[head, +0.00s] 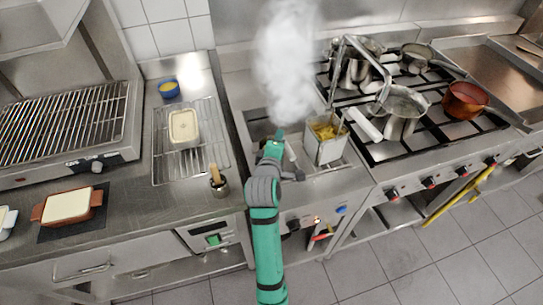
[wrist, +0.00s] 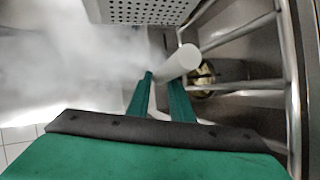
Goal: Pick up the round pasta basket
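My gripper (head: 279,136) is over the pasta cooker, left of the square metal basket (head: 324,150) that holds yellow pasta. In the wrist view its two green fingers (wrist: 161,78) stand apart. A white cylindrical handle (wrist: 182,61) lies at the fingertips, close to the right finger; I cannot tell whether they touch. A perforated metal wall (wrist: 145,11) shows above the handle at the top edge. I cannot make out a round basket in the head view, where steam and my arm cover part of the cooker.
Steam (head: 288,65) rises behind my gripper and blurs the wrist view's left side. To the right, the stove carries several pots, including a red pot (head: 464,101).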

